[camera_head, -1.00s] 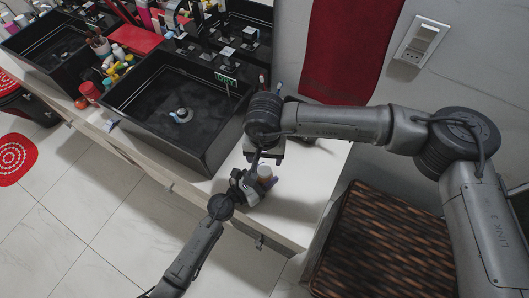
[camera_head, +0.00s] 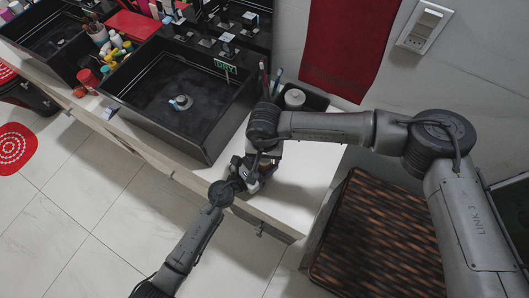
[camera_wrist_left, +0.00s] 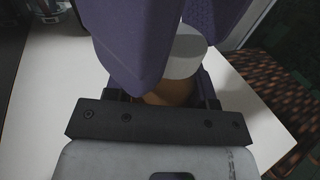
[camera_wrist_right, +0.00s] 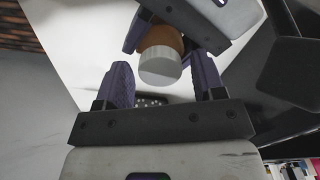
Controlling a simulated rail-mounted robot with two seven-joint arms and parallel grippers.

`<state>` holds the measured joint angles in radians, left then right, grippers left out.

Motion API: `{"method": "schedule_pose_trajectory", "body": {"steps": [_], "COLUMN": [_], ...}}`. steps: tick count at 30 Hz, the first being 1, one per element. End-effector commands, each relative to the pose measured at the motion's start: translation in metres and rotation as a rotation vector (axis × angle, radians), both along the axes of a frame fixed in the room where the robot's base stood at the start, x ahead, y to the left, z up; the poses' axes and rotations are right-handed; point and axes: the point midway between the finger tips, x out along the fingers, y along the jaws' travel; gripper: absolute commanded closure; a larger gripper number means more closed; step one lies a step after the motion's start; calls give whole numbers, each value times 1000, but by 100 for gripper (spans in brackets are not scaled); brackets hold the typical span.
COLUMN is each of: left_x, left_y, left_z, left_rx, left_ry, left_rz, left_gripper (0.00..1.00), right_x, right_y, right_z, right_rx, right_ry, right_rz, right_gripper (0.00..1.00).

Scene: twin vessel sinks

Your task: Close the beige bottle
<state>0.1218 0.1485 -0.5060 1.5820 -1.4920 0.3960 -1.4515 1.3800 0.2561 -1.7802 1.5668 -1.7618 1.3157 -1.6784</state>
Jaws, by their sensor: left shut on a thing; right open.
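The beige bottle shows as an orange-brown body (camera_wrist_right: 163,39) with a white cap (camera_wrist_right: 160,70) on its top in the right wrist view. My left gripper (camera_head: 243,174) is shut on the bottle body at the counter's front corner; the body (camera_wrist_left: 168,97) and cap (camera_wrist_left: 180,58) also show in the left wrist view. My right gripper (camera_wrist_right: 161,66) is open, its purple fingers on either side of the cap in picture. Whether they touch it I cannot tell. Large purple fingers cover much of the left wrist view. In the head view my grippers hide most of the bottle.
A black vessel sink (camera_head: 170,85) stands left of my grippers on the white counter (camera_head: 300,185). A white round-topped container (camera_head: 294,98) stands behind my right arm. A woven dark-brown box or hamper (camera_head: 385,240) stands to the right. The counter's right front part is clear.

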Motion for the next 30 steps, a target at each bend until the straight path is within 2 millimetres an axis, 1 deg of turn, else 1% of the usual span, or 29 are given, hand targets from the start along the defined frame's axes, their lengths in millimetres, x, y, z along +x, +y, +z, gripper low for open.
{"method": "schedule_pose_trajectory", "body": {"steps": [2,17,20,23,30], "left_x": [0,0,0,0,0], "left_y": [0,0,0,0,0], "left_z": [0,0,0,0,0], "left_rx": [0,0,0,0,0], "left_ry": [0,0,0,0,0], "left_rz": [0,0,0,0,0], "left_gripper": [100,100,100,100,100], "right_x": [0,0,0,0,-1], "right_y": [0,0,0,0,0], "right_z": [0,0,0,0,-1], "right_rx": [0,0,0,0,0], "right_ry": [0,0,0,2,2], "right_rz": [0,0,-23,-141,-639], "right_gripper": [39,87,87,87,87]}}
